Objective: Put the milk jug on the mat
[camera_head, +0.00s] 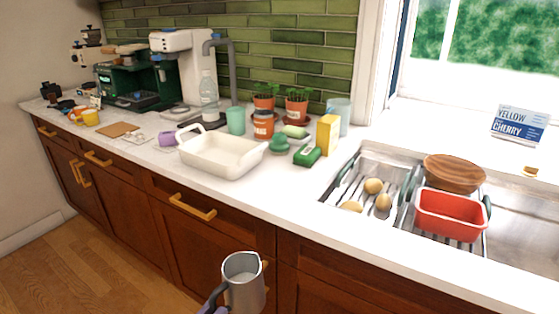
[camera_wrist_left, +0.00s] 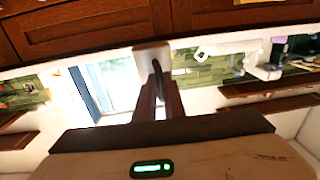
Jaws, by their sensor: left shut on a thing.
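The metal milk jug (camera_head: 246,288) is upright at the bottom of the head view, in front of the dark wooden cabinets and clear of the counter. Its handle is on its left side. My left gripper (camera_head: 217,308) is barely visible at the bottom edge, shut on the jug's handle. In the left wrist view its two fingers (camera_wrist_left: 160,92) are close together, with the pale jug (camera_wrist_left: 151,54) beyond them. A flat brown mat (camera_head: 118,130) lies bare on the counter at the left, in front of the green coffee machine. My right gripper is not in view.
A white baking dish (camera_head: 222,157) stands near the counter's front edge, with a purple cup (camera_head: 166,139) to its left. Yellow cups (camera_head: 91,118) stand left of the mat. The sink holds a rack and a red tub (camera_head: 450,214). Open space lies before the cabinets.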

